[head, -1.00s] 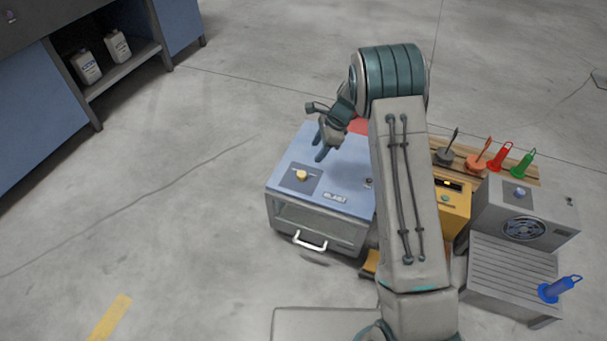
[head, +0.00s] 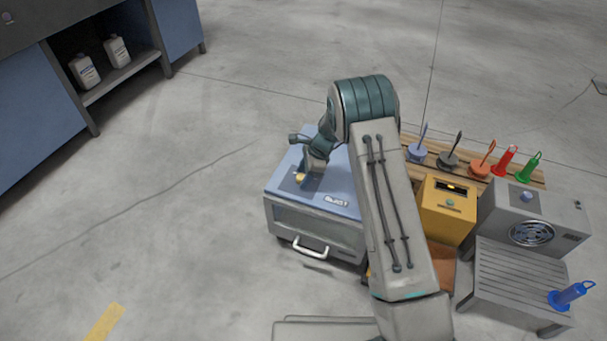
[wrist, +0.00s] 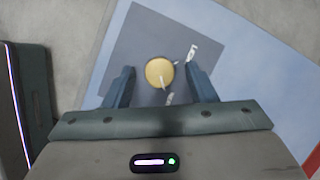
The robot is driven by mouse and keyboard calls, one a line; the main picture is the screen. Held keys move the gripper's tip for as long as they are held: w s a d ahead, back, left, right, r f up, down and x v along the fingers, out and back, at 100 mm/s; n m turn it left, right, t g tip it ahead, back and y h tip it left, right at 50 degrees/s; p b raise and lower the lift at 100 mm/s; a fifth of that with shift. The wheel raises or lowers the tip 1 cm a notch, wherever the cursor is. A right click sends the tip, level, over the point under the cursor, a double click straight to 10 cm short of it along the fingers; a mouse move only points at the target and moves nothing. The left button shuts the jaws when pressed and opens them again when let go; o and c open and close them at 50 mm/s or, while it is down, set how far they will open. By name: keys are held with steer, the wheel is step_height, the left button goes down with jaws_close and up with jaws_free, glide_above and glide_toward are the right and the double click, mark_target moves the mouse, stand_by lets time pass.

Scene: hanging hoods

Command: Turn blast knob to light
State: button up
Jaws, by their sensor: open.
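The blast knob is a round yellow knob (wrist: 160,72) with a pale pointer line, on a dark grey-blue panel (wrist: 135,38) on top of the blue blast cabinet (head: 342,205). Small white marks lie on the panel beside the knob; I cannot read them. In the wrist view my gripper (wrist: 160,85) is open, with one blue finger on each side of the knob and a gap to each. In the head view the knob (head: 300,177) shows just left of my gripper (head: 306,180). My arm hides part of the cabinet top.
A yellow box (head: 445,210) and a grey fan unit (head: 535,215) stand right of the cabinet. A wooden rack behind them holds several coloured tools. A blue tool (head: 570,294) rests on the slatted grey stand (head: 510,275). Floor left of the cabinet is clear.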

steer(key=c, duration=1)
steer(key=shift+o, duration=0.2)
steer(key=shift+n+p, duration=0.3)
steer(key=shift+n, duration=0.1)
steer(key=n, duration=0.1)
steer(key=n+g+p, duration=0.1)
steer(key=n+p, duration=0.1)
steer(key=shift+w+r+n+g, duration=0.1)
steer(key=shift+w+n+g, duration=0.15)
steer(key=shift+n+g, duration=0.05)
steer(key=n+h, duration=0.1)
steer(key=n, duration=0.1)
steer(key=n+g, duration=0.1)
steer(key=n, duration=0.2)
steer(key=shift+w+a+n+g+h, duration=0.15)
steer(key=shift+n+g+h, duration=0.15)
steer(key=shift+h, duration=0.1)
steer(key=n+h, duration=0.1)
steer(key=n, duration=0.1)
steer(key=n+g, duration=0.1)
steer(key=n, duration=0.2)
steer(key=shift+w+a+h, duration=0.1)
steer(key=shift+a+h, duration=0.1)
steer(key=shift+h, duration=0.2)
steer(key=shift+a+n+h, duration=0.15)
steer(key=shift+n+h, duration=0.75)
steer(key=shift+n, duration=1.6)
